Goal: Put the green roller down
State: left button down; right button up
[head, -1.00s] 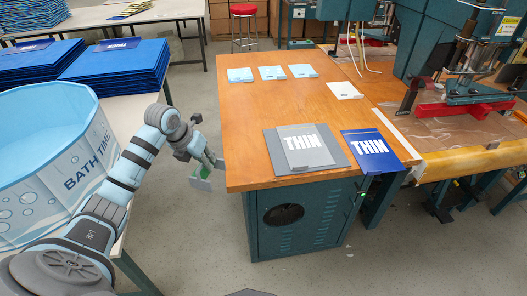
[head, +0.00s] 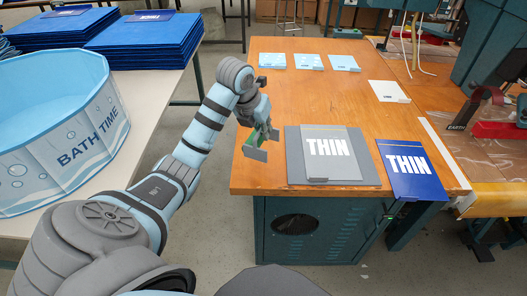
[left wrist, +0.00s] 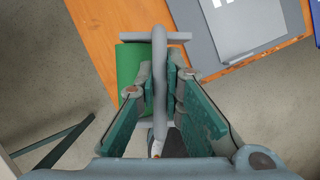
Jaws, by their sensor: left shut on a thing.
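The green roller (left wrist: 130,68) has a green cylinder and a grey frame and handle (left wrist: 158,80). My left gripper (left wrist: 159,85) is shut on the handle, which lies between its two fingers in the left wrist view. In the head view my left gripper (head: 258,143) is at the left edge of the wooden table (head: 350,110), near its front left corner. A little of the roller's green (head: 250,138) shows there, and the rest is hidden by the gripper. I cannot tell its exact height above the table. My right gripper is not in view.
A grey board with a grey THIN sheet (head: 332,172) lies just right of the gripper, and a blue THIN sheet (head: 408,172) beyond it. Light blue pieces (head: 308,62) and a white one (head: 388,92) lie farther back. The table's middle is clear. A BATH TIME tub (head: 60,140) stands left.

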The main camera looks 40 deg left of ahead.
pick_arm(q)
jog(key=x, duration=0.3)
jog(key=s+x, duration=0.1)
jog(key=x, duration=0.6)
jog(key=shift+s+f+b, duration=0.25)
jog(key=shift+f+b, duration=0.1)
jog(key=shift+b, duration=0.05)
jog(key=shift+s, duration=0.2)
jog(key=shift+f, duration=0.2)
jog(key=c, duration=1.7)
grip_release()
jog(key=shift+r, duration=0.1)
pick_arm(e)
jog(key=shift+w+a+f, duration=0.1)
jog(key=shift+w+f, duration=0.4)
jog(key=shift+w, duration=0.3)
